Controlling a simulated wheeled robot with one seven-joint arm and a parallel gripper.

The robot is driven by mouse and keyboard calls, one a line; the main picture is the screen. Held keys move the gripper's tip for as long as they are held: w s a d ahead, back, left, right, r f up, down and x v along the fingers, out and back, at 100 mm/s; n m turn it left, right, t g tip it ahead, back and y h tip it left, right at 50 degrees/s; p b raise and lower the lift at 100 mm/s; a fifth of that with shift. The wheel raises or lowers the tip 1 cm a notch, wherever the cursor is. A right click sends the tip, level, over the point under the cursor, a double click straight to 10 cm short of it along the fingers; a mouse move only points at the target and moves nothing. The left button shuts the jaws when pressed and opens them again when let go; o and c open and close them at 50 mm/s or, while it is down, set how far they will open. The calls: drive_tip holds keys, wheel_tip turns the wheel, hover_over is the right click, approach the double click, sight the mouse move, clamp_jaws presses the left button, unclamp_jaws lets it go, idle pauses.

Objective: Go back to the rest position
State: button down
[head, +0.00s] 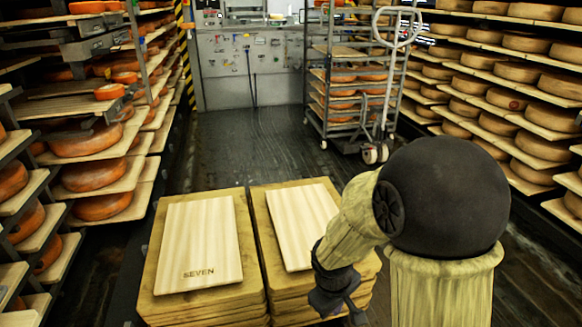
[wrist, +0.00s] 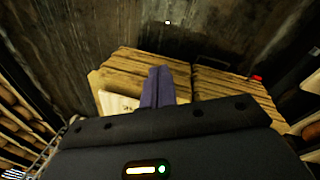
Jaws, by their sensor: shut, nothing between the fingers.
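My gripper (head: 340,303) hangs at the end of my arm in the head view, low over the front of the right stack of boards. In the wrist view my gripper's fingers (wrist: 158,88) are together and empty. They point towards the two board stacks. The left stack (head: 150,303) bears a pale board (head: 199,238) marked "SEVEN". The right stack (head: 370,270) bears another pale board (head: 300,222), partly hidden by my arm. In the wrist view a pale board (wrist: 117,103) shows beside the fingers, partly covered by my gripper's body.
Shelves of cheese wheels line the left side (head: 92,175) and the right side (head: 500,125). A wheeled rack (head: 318,80) with cheese stands at the back right. The dark floor (head: 240,145) behind the stacks is clear. A grey wall panel (head: 240,75) closes the back.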

drive_tip(key=s+d+r+m+y+p, duration=0.1)
drive_tip(key=s+d+r+m+y, duration=0.1)
drive_tip(key=s+d+r+m, duration=0.5)
wheel_tip(320, 180, up, 36)
drive_tip(key=w+a+p, duration=0.1)
drive_tip(key=p, duration=3.6)
drive_tip(key=shift+a+r+m+t, duration=0.15)
drive_tip(key=shift+a+m+t, duration=0.15)
drive_tip(key=shift+a+t, duration=0.1)
